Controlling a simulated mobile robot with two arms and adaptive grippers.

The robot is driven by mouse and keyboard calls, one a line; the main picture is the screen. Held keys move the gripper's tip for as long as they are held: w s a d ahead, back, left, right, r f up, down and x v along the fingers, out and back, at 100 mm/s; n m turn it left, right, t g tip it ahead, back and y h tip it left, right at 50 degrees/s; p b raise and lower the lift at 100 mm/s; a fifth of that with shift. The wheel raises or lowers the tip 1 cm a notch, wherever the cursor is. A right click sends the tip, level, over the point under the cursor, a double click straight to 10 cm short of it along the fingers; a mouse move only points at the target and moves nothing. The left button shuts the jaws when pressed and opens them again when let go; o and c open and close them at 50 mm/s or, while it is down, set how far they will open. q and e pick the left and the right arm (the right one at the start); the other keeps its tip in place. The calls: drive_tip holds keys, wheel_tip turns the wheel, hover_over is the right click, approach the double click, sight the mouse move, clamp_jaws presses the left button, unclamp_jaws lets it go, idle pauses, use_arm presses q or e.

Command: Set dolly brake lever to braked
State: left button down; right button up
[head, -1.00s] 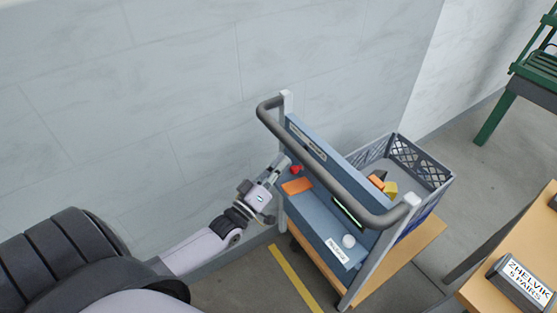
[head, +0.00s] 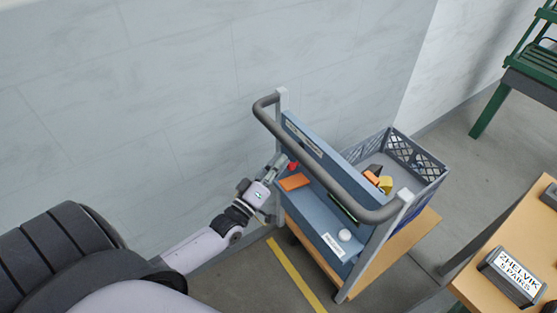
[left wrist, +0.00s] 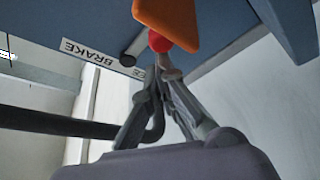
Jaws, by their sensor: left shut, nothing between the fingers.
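The dolly (head: 373,273) stands against the wall, with a blue-grey panel (head: 318,208) below its dark push handle (head: 325,165). A small red knob (head: 292,166), which looks like the end of the brake lever, sits at the panel's left end. It also shows in the left wrist view (left wrist: 159,42), close to a label reading BRAKE (left wrist: 90,52). My left gripper (head: 281,161) is shut and empty, with its fingertips right by the red knob. In the wrist view the fingertips (left wrist: 162,74) are just below the knob; I cannot tell whether they touch. The lever's setting is unclear.
An orange piece (head: 294,182) lies beside the red knob, and a white round knob (head: 344,235) is farther along the panel. A grey crate (head: 425,163) holds small coloured items. A wooden table (head: 500,250) with a labelled box (head: 512,278) is at right.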

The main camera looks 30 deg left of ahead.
use_arm(q)
drive_tip(key=shift+s+d+r+n+g+y+p, duration=0.1)
drive_tip(key=shift+d+n+g+y+p, duration=0.2)
drive_tip(key=shift+n+p, duration=0.6)
drive_tip(key=shift+s+d+n+g+y+p, duration=0.1)
drive_tip(key=shift+d+n+g+y+p, duration=0.15)
drive_tip(key=shift+n+p, duration=0.6)
drive_tip(key=shift+s+d+n+g+p, duration=0.1)
drive_tip(key=shift+d+n+g+p, duration=0.15)
drive_tip(key=shift+n+p, duration=0.5)
drive_tip(key=shift+f, duration=0.2)
